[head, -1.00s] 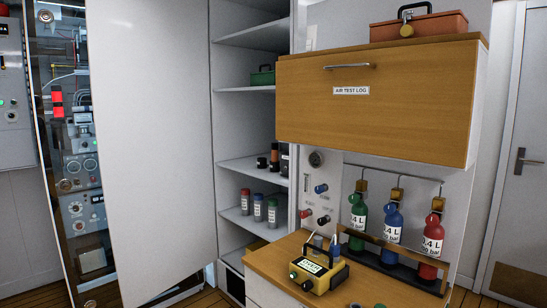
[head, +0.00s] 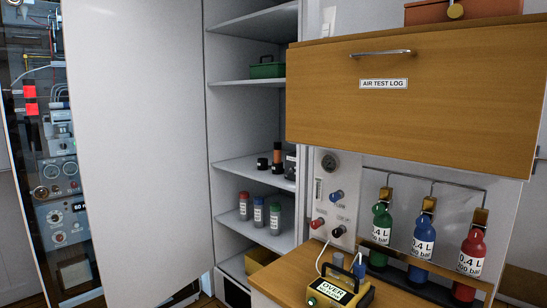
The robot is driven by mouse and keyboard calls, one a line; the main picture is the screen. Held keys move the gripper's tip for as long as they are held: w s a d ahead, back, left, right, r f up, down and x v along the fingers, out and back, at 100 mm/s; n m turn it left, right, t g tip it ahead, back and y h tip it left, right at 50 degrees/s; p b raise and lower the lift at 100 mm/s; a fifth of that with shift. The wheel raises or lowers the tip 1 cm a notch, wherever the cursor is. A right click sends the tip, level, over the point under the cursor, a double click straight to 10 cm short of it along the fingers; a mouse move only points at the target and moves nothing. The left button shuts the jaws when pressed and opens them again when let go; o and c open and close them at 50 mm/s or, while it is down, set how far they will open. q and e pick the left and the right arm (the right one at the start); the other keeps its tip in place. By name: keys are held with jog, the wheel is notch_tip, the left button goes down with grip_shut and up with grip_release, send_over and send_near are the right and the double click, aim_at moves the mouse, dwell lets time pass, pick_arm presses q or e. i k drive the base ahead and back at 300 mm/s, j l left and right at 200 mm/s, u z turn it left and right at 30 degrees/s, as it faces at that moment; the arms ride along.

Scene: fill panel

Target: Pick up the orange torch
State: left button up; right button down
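An upright black-and-orange cylinder (head: 277,155), which looks like the orange torch, stands on a middle shelf (head: 240,167) of the open cabinet. A short black round item (head: 262,164) stands just left of it. A dark object (head: 290,165) stands close on its right, near the cabinet's right wall. Neither of my grippers is in view.
The open white cabinet door (head: 135,150) fills the left. A wooden AIR TEST LOG box (head: 420,95) juts out on the right. Below it are a yellow device (head: 340,292) and green, blue and red bottles (head: 423,240). Several small canisters stand on the lower shelf.

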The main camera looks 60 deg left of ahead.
aim_at(277, 145)
jog(key=i+j, duration=0.1)
jog(key=j, duration=3.8)
jog(key=i, duration=0.05)
